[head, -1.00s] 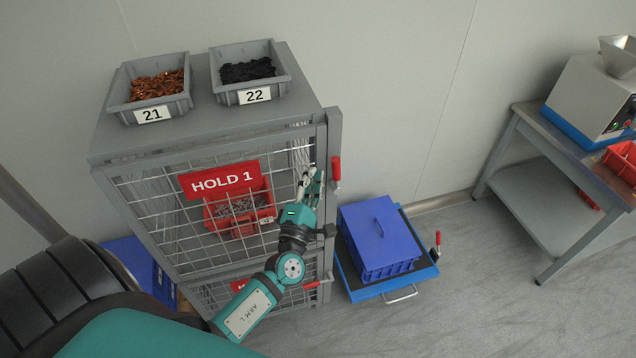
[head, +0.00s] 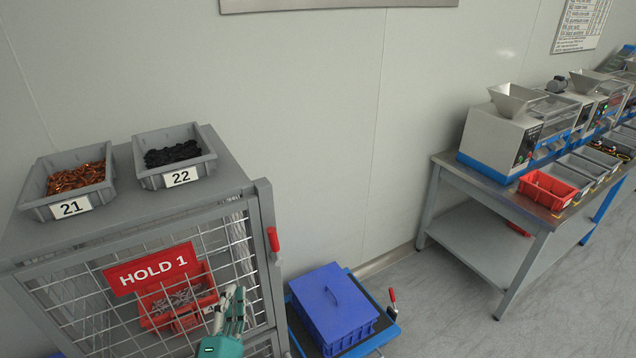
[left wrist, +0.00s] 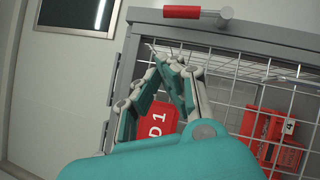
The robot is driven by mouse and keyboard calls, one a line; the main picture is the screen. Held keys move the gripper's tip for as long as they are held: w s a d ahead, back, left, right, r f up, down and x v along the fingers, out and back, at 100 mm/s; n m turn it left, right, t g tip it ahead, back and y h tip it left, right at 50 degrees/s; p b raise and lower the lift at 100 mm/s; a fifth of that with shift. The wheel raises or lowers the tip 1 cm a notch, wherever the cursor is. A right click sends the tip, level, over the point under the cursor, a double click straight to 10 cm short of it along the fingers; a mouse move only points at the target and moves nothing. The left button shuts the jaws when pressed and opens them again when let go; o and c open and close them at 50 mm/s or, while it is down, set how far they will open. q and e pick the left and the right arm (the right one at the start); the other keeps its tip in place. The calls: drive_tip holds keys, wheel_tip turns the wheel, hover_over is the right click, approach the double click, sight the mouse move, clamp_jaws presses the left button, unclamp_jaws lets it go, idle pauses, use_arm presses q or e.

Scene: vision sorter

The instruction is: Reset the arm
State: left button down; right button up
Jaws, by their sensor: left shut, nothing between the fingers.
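My left gripper (head: 234,302) is in front of the wire-mesh door of the grey cage (head: 236,232), low in the head view. Its fingers are together with nothing between them; they also show in the left wrist view (left wrist: 172,62). A red HOLD 1 sign (head: 152,270) is on the mesh, partly hidden behind the gripper in the left wrist view. A red bin (head: 172,296) with grey metal pieces is inside the cage. The cage's red handle (head: 273,239) is to the right of the door. My right gripper is not in view.
Grey bins 21 (head: 72,192) and 22 (head: 176,162) stand on the cage. A blue lidded crate (head: 330,306) is on a low cart right of it. A workbench (head: 452,172) with machines and bins stands further right. Open floor lies between.

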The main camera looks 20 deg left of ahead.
use_arm(q)
drive_tip(key=s+f+n+g+h, duration=0.1)
drive_tip(key=s+f+n+g, duration=0.4)
drive_tip(key=f, duration=0.7)
drive_tip(key=f+n+g+h, duration=0.1)
drive_tip(key=f+n+g, duration=0.1)
drive_tip(key=f+n, duration=0.8)
drive_tip(key=s+f+n+g+h, duration=0.1)
drive_tip(key=s+f+n+g, duration=0.25)
drive_tip(key=f, duration=1.05)
drive_tip(key=s+d+f+n+g+h, duration=0.1)
drive_tip(key=s+d+f+n+g, duration=0.2)
drive_tip(key=s+f+n, duration=0.6)
drive_tip(key=s+d+f+n+g+h, duration=0.2)
drive_tip(key=s+d+f+n+g, duration=0.2)
drive_tip(key=s+f+n, duration=0.6)
drive_tip(key=s+n+g, duration=0.1)
drive_tip(key=s+n, duration=0.5)
drive_tip(key=s, duration=0.1)
drive_tip(key=shift+s+d+f+b, duration=0.15)
drive_tip(key=shift+s+d+b, duration=0.05)
drive_tip(key=shift+d+b, duration=0.1)
